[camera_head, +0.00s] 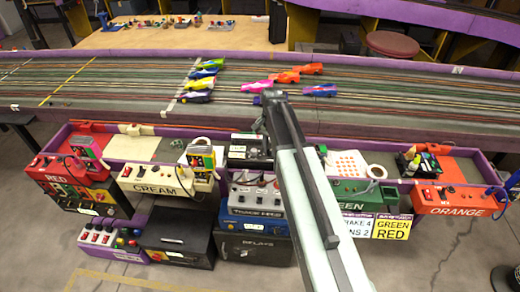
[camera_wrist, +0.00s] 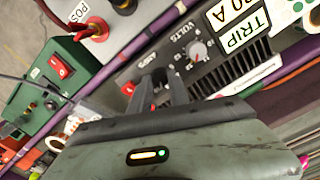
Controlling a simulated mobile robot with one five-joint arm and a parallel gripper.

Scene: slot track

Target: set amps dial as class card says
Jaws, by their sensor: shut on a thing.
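My gripper (camera_wrist: 166,82) is at the front of a dark power supply (camera_wrist: 215,62) in the wrist view. Its fingers are closed together beside the printed word AMPS, shut on the amps dial. They hide that dial, so its pointer cannot be read. The light volts dial (camera_wrist: 195,50) shows just right of the fingers. In the head view the power supply (camera_head: 238,152) sits in the purple tray, partly behind my arm. A white card (camera_head: 356,226) with BRAKE 4 and a yellow card (camera_head: 392,228) with GREEN and RED hang at the front; I cannot tell which is the class card.
The slot track (camera_head: 120,80) with several cars runs behind the tray. Control boxes marked CREAM (camera_head: 150,182), GREEN (camera_head: 350,192) and ORANGE (camera_head: 455,200) stand along the front. In the wrist view, a green box (camera_wrist: 50,80) with a red switch is at left.

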